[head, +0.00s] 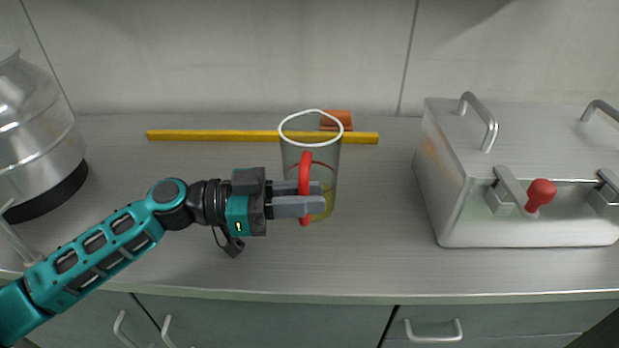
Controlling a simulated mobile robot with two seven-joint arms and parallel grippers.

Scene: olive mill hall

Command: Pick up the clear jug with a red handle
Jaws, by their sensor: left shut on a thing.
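The clear jug (312,150) with a white rim and a red handle (305,165) is in the middle of the head view, on or just above the grey counter; I cannot tell which. It looks nearly upright. My left gripper (316,201) comes in from the left, with its grey fingers shut on the red handle. The fingers hide part of the handle and the jug's lower side. Something yellowish shows low in the jug. My right gripper is not in view.
A yellow bar (210,135) lies behind the jug, next to an orange-brown block (338,119). A large metal vessel (35,130) stands at left. A metal box (520,150) with handles and a red knob (541,192) stands at right. Counter (380,240) in front is clear.

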